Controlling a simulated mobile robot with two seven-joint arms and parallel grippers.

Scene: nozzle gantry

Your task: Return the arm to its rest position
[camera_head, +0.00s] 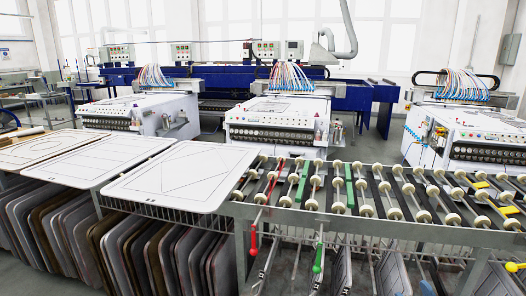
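Neither of my arms nor either gripper shows in the head view. A roller rack (392,231) with rows of pale wheels stands at the front right. A red-knobbed lever (253,242), a green-knobbed lever (317,258) and a yellow-knobbed lever (514,267) hang at its front side. Red and green strips lie among the wheels. Whether anything is held by my grippers cannot be seen.
Flat white panels, including a front one (180,176), lie on the rack tops at left. Several panels (120,245) stand in slots below. White machines, including a middle one (277,122), stand behind, with a blue gantry (352,97) farther back.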

